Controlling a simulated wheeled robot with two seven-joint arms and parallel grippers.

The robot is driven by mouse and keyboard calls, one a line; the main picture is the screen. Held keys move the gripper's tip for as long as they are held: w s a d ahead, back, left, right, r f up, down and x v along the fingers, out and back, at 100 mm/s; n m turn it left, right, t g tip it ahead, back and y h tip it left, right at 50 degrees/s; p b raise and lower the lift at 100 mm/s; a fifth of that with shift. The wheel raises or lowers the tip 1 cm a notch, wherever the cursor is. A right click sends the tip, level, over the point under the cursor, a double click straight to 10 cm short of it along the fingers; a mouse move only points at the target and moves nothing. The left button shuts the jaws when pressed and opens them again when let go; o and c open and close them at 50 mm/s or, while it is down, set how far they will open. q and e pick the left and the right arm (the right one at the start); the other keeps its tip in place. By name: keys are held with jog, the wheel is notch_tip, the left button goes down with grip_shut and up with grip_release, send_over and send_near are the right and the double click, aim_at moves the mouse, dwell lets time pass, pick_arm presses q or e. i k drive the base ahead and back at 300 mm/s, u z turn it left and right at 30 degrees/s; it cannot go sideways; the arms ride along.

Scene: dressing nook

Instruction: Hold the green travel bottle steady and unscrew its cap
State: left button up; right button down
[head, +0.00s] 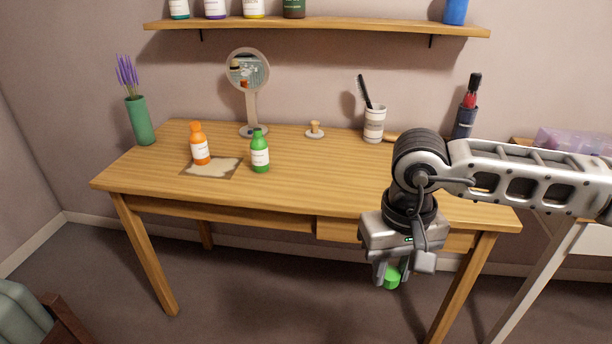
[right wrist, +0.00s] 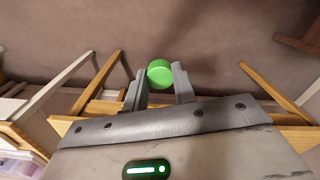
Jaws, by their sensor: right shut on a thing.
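My left gripper is not in view, and nothing holds the bottle.
An orange bottle (head: 200,146) stands on a beige mat (head: 222,168) left of the green bottle. A round mirror (head: 248,75), a green vase (head: 139,121) and a cup with a brush (head: 374,124) stand farther back. The table's (head: 310,190) middle front is clear.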

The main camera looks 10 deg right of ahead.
aim_at(259, 147)
jog(key=u, duration=0.25)
jog(key=i, duration=1.25)
jog(key=u, duration=0.2)
